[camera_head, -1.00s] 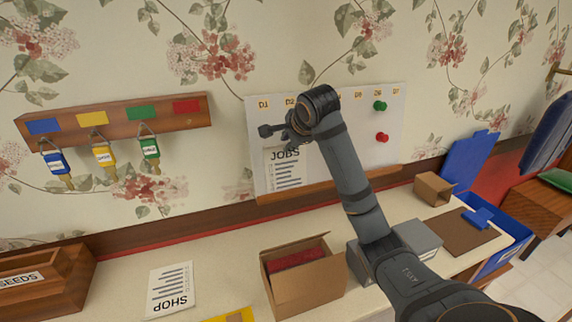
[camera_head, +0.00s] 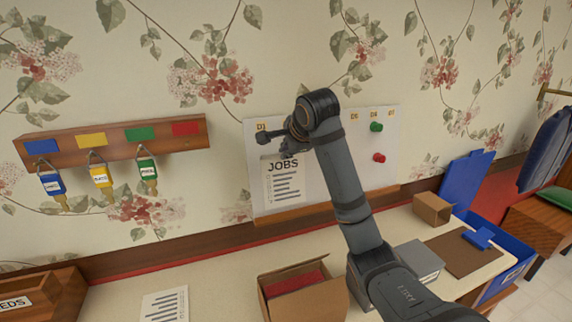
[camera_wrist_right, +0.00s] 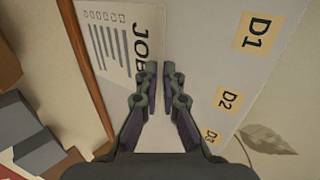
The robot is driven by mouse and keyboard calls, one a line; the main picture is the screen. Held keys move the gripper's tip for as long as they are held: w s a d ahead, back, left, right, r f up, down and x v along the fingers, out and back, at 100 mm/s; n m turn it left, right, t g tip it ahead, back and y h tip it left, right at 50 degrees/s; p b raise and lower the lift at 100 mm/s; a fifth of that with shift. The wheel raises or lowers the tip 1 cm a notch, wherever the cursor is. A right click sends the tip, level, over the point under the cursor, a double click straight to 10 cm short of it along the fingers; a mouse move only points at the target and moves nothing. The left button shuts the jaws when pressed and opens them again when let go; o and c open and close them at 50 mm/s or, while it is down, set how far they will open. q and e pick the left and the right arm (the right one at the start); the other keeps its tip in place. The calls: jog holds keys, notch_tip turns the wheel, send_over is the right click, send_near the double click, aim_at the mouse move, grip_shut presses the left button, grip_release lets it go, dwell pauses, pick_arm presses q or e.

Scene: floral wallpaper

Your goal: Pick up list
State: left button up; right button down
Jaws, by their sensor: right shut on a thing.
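The JOBS list (camera_head: 283,184), a white sheet with dark lines, is upright in front of the white board (camera_head: 345,170) on the wall. It also shows at the upper left of the right wrist view (camera_wrist_right: 112,50). My right gripper (camera_head: 288,150) is at the top edge of this list, shut on it; in the right wrist view its fingertips (camera_wrist_right: 160,68) are close together beside the heading. A second sheet, the SHOP list (camera_head: 165,305), lies on the counter, cut off by the picture's lower edge. My left gripper is not in view.
Green (camera_head: 376,127) and red (camera_head: 379,157) pins are on the board. A key rack (camera_head: 165,135) hangs at left. On the counter (camera_head: 215,262) are an open carton (camera_head: 310,300), a grey box (camera_head: 418,258) and a small brown box (camera_head: 432,209). A blue bin (camera_head: 510,275) stands at right.

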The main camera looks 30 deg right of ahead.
jog(key=s+d+r+p, duration=0.1)
jog(key=s+d+r, duration=0.1)
jog(key=s+r, duration=0.7)
jog(key=s, duration=0.4)
jog(key=shift+s+r+p, duration=0.3)
jog(key=shift+s+p, duration=0.05)
jog(key=shift+s, duration=0.05)
